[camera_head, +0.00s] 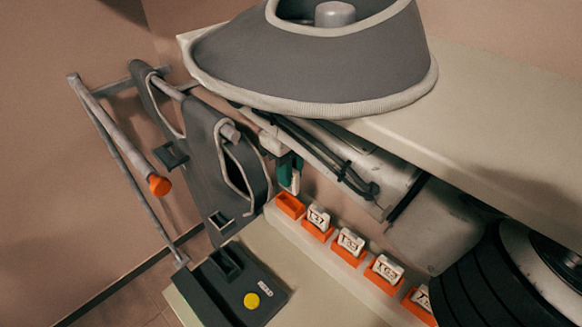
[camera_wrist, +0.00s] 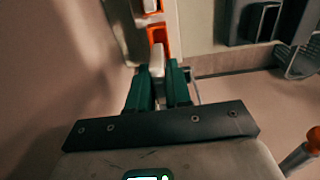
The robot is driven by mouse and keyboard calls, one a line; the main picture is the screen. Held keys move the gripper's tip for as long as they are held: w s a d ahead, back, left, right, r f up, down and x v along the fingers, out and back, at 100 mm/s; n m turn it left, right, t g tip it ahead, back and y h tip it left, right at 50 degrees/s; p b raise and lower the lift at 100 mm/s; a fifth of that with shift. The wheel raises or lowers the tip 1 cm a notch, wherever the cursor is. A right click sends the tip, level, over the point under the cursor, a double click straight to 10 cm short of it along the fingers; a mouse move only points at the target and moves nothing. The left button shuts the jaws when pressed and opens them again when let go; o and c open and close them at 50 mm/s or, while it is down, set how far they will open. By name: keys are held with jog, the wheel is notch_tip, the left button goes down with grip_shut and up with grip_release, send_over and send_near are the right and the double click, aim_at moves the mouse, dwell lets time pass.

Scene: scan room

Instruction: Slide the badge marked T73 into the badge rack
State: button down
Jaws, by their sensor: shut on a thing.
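My gripper (camera_head: 288,170), with green fingers, is shut on a small white badge (camera_wrist: 157,62); it also shows in the wrist view (camera_wrist: 159,82). I cannot read the held badge's marking. The badge rack (camera_head: 330,262) is a pale strip with a row of orange slots, below and right of my gripper in the head view. The nearest end slot (camera_head: 290,206) looks empty. In the wrist view an orange slot (camera_wrist: 158,36) lies just beyond the badge's tip. I cannot tell whether they touch. Several marked white badges (camera_head: 350,242) stand in the other slots.
A grey apron-like garment (camera_head: 225,160) hangs on a rail left of my gripper. A dark box with a yellow button (camera_head: 251,300) sits at the bottom. A large grey collar-shaped item (camera_head: 310,70) lies on the counter above. My dark ribbed arm part covers the lower right corner.

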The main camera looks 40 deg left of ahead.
jog(key=shift+f+b, duration=1.3)
jog(key=shift+f, duration=1.2)
jog(key=c, duration=1)
grip_release()
